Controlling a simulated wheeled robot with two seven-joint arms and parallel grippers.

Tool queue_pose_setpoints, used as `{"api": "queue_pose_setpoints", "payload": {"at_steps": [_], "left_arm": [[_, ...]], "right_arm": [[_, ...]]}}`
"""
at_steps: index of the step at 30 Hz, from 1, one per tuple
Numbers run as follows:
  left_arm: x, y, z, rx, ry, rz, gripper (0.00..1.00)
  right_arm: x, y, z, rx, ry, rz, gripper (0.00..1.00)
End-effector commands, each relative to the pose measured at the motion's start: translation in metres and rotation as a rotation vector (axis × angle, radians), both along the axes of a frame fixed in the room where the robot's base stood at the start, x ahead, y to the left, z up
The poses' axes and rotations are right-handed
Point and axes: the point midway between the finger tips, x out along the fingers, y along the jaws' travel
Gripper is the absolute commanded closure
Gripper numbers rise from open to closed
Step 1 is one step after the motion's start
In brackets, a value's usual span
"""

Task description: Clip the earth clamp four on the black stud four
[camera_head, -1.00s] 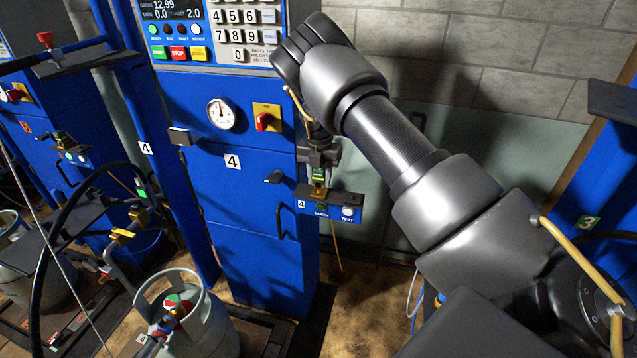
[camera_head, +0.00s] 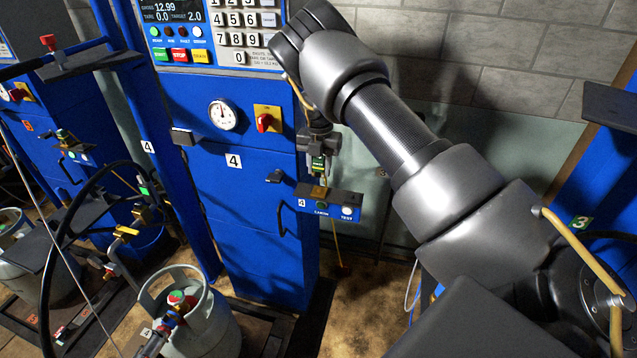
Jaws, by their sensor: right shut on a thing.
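The clamp's jaws are too small to make out. I cannot pick out the black stud four in this view. My left gripper is not in view.
The blue cabinet marked 4 (camera_head: 235,200) carries a gauge (camera_head: 222,116), a red knob (camera_head: 265,122) and a keypad. A grey gas cylinder (camera_head: 210,330) stands at its foot. Hoses and another cylinder crowd the left. Bare floor (camera_head: 365,310) shows right of the cabinet.

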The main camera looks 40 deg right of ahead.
Motion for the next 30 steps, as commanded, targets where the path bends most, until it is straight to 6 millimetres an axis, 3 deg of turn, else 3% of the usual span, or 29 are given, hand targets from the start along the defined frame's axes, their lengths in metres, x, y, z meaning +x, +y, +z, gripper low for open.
{"api": "queue_pose_setpoints", "payload": {"at_steps": [8, 12, 14, 21, 26, 30], "left_arm": [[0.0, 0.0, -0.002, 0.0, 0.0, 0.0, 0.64], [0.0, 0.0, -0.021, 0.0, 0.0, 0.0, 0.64], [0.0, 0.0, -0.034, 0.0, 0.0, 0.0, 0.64], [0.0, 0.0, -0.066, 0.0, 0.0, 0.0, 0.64], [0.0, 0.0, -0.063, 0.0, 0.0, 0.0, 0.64], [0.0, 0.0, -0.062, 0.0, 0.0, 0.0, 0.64]], "right_arm": [[0.001, 0.0, -0.001, 0.0, -0.001, 0.0, 1.0], [0.003, -0.009, 0.0, -0.001, -0.004, -0.018, 1.0], [-0.005, -0.02, 0.002, -0.001, -0.003, -0.044, 1.0], [-0.061, -0.055, 0.008, 0.001, 0.001, -0.077, 1.0], [-0.084, -0.058, 0.01, 0.0, 0.003, -0.035, 1.0], [-0.082, -0.057, 0.01, -0.001, 0.001, 0.002, 1.0]]}}
